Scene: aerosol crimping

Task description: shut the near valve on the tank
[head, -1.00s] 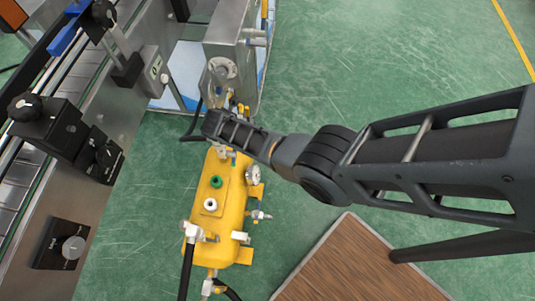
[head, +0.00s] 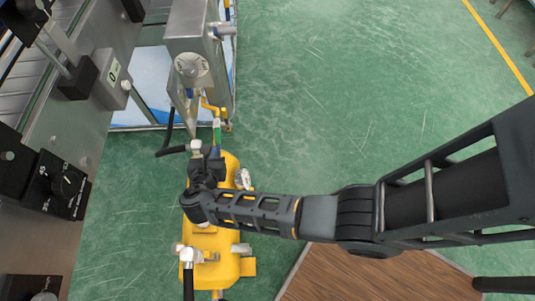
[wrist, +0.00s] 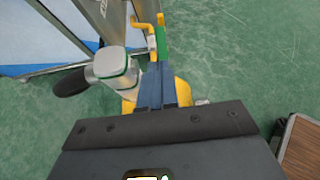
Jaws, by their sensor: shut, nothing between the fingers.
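The yellow tank (head: 232,278) stands on the green floor, partly hidden under my arm. At its near end is a silver fitting (head: 206,256) with a black hose; I cannot tell whether this is the near valve or how its handle is set. At the far end are a silver elbow (head: 195,147), also in the wrist view (wrist: 112,66), and a yellow handle (head: 208,106) by a green part (head: 217,132). My gripper (wrist: 157,68) is shut and empty. In the wrist view its fingertips are beside the elbow and just below the yellow handle (wrist: 142,24); contact is unclear.
A steel machine (head: 120,140) with black knobs runs along the left. A steel housing (head: 190,30) stands beyond the tank. A gauge (head: 243,178) sits on the tank's right side. A brown wooden surface (head: 350,270) is at lower right. Open floor lies to the upper right.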

